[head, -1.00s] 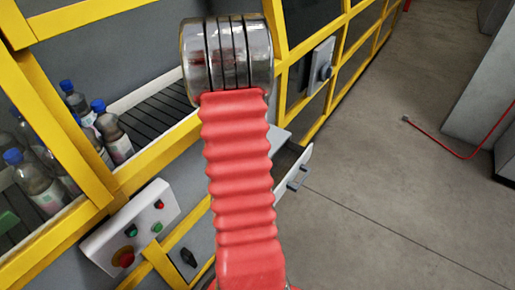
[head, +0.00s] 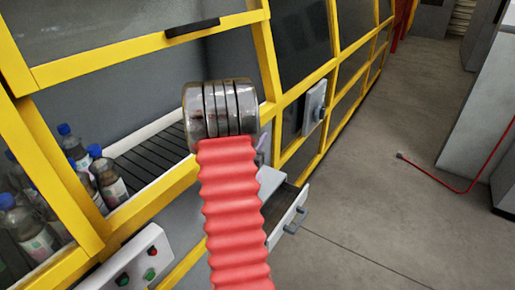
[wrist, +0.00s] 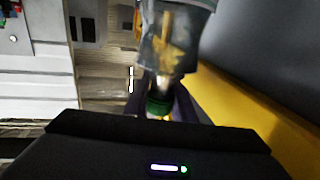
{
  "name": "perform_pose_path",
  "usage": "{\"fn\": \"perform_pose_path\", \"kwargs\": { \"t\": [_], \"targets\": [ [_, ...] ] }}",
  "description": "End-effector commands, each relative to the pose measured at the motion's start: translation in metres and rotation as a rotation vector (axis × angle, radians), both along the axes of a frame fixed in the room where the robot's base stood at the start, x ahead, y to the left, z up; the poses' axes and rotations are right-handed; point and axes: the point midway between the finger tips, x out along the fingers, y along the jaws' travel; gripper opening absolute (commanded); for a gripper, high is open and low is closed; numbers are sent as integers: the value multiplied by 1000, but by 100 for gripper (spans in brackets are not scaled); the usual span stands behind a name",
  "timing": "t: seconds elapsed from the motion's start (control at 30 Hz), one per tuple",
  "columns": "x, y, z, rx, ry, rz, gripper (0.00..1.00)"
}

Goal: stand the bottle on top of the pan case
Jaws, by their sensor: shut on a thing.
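My gripper (wrist: 160,108) shows in the wrist view, shut on a bottle (wrist: 172,45) at its green cap end. The bottle has a greyish body with a yellow-brown mark, and it reaches up past the top of the picture. In the head view the red sleeve and metal joint of my arm hide most of the gripper and the held bottle. I cannot make out the pan case for certain in either view.
Several blue-capped bottles (head: 108,178) stand behind the yellow frame at left, by a dark slatted conveyor (head: 150,160). An open drawer (head: 288,217) juts out right of my arm. A red hose (head: 440,178) lies on the floor at right, which is otherwise mostly clear.

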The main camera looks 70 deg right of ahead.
Motion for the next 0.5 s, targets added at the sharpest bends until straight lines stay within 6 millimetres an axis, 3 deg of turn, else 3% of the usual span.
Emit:
{"fn": "perform_pose_path", "kwargs": {
  "t": [0.3, 0.5],
  "targets": [
    [0, 0, -32, 0, 1, -1, 0],
    [0, 0, -39, -3, -2, -1, 0]
  ]
}}
